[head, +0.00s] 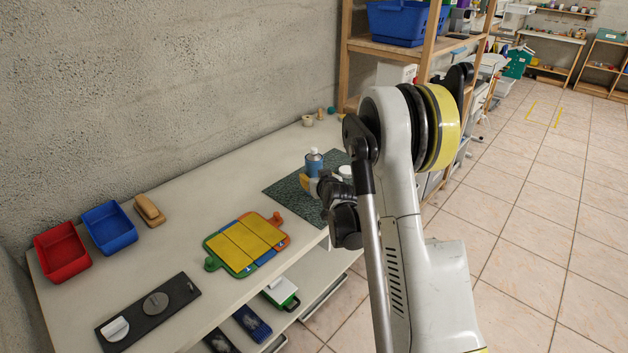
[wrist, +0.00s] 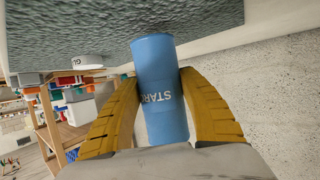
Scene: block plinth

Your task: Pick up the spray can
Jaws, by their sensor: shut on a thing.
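The spray can (head: 314,163) is a blue cylinder with a paler cap, upright at the dark green mat (head: 287,188) on the white bench top. In the wrist view the blue can (wrist: 160,85), with white lettering, lies between the two yellow fingers of my gripper (wrist: 160,92). The fingers touch it on both sides, and the gripper is shut on it. In the head view my gripper (head: 308,182) is at the can from the right and front, and hides its lower part. I cannot tell whether the can's base still touches the mat.
A yellow board (head: 246,243), red bin (head: 62,252), blue bin (head: 109,227) and wooden brush (head: 149,210) lie left. A wooden shelf (head: 428,45) stands behind.

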